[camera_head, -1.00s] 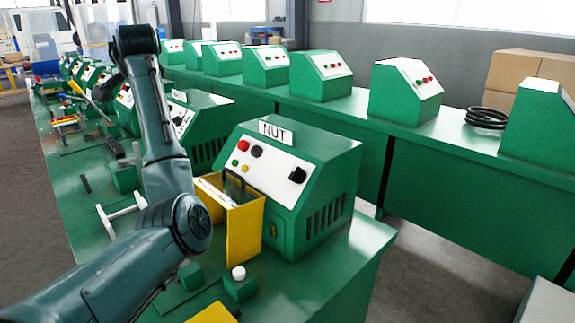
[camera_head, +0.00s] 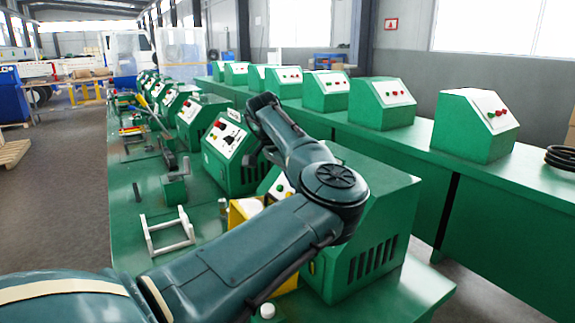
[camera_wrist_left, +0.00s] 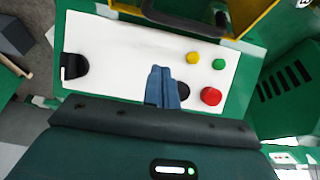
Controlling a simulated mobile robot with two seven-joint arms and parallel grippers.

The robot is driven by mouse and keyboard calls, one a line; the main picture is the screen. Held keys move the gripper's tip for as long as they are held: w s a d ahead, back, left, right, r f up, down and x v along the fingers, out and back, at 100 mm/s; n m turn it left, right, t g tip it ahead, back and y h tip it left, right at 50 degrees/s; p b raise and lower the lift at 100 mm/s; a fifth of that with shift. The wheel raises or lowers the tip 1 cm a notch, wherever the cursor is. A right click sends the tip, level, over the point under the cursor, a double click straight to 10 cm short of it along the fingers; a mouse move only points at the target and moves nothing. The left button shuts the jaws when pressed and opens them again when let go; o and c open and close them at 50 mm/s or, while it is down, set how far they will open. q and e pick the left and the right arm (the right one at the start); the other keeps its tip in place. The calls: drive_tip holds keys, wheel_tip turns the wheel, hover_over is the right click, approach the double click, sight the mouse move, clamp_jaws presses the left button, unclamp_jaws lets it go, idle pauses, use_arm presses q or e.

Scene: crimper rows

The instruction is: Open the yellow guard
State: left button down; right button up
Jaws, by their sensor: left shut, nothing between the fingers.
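The yellow guard (camera_head: 240,212) is on the front of the nearest green machine (camera_head: 385,215). My left arm hides much of it in the head view. In the left wrist view, part of the yellow guard (camera_wrist_left: 250,20) shows at the top, with a black handle (camera_wrist_left: 185,18) beside it. My left gripper (camera_wrist_left: 163,82) is shut and empty. Its fingertips appear over the white control panel (camera_wrist_left: 120,50), apart from the handle; whether they touch the panel I cannot tell. The gripper is not clear in the head view. My right gripper is not in view.
The panel has a red button (camera_wrist_left: 210,96), a yellow button (camera_wrist_left: 193,58), a green button (camera_wrist_left: 218,63) and a black switch (camera_wrist_left: 74,66). A white frame (camera_head: 168,234) stands on the green bench (camera_head: 125,205). More green machines line both rows.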

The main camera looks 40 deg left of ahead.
use_arm(q)
drive_tip(key=x, duration=0.3)
drive_tip(key=shift+w+d+f, duration=0.1)
drive_tip(key=shift+f, duration=0.25)
drive_tip(key=shift+s+a+r+p, duration=0.1)
drive_tip(key=shift+s+a+p, duration=0.2)
drive_tip(key=shift+s, duration=0.65)
drive_tip(key=shift+s+a+p, duration=0.1)
drive_tip(key=shift+s+a, duration=0.25)
drive_tip(key=shift+s, duration=0.65)
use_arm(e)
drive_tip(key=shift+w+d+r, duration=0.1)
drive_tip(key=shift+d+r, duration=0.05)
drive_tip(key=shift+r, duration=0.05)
use_arm(q)
drive_tip(key=shift+w, duration=0.1)
